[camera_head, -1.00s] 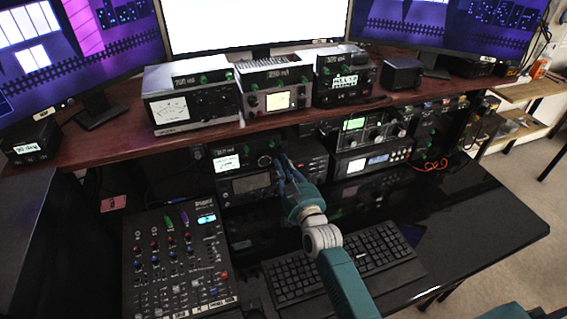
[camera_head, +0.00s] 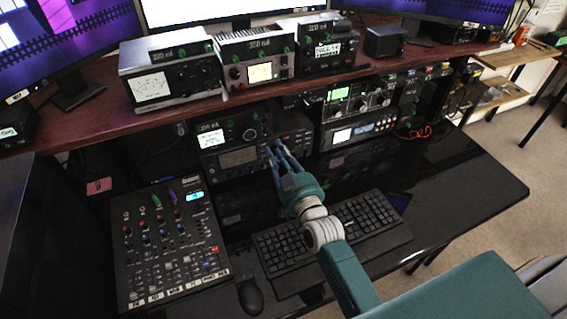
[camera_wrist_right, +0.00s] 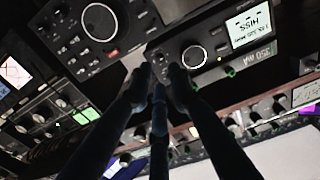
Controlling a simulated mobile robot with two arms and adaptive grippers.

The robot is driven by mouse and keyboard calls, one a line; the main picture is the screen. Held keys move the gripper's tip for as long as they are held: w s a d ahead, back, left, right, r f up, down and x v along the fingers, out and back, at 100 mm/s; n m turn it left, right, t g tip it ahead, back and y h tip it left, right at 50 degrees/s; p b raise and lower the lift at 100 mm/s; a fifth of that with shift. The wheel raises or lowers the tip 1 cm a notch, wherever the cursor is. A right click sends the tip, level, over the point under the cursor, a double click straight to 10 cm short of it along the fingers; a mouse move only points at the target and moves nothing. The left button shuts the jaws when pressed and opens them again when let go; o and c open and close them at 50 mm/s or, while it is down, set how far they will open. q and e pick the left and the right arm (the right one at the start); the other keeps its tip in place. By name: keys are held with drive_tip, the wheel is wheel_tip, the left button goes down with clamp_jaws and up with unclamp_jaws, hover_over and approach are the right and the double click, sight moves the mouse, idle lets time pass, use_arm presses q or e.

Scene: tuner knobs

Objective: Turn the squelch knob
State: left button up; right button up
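A black radio (camera_head: 207,127) with a lit white display and a round dial (camera_head: 250,134) stands under the shelf. In the right wrist view its large knob (camera_wrist_right: 194,57) shows upside down, with small knobs (camera_wrist_right: 160,58) beside it. No squelch label can be read, so I cannot tell which knob is the squelch knob. My right gripper (camera_head: 274,150) is in front of the radio stack, right of the dial. In the wrist view my right gripper (camera_wrist_right: 160,74) has its fingertips apart, around the line of sight to the small knobs; contact cannot be told. My left gripper is out of view.
A mixer (camera_head: 170,245) lies at the left of the black desk, with a mouse (camera_head: 250,297) and keyboard (camera_head: 285,249) right of it. More radios (camera_head: 360,132) stand right of my gripper. The shelf edge (camera_head: 200,108) overhangs. The desk's right side is clear.

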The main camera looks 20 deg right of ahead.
drive_tip(key=s, duration=0.5)
drive_tip(key=shift+s+d, duration=0.1)
drive_tip(key=shift+s, duration=0.2)
idle(2.0)
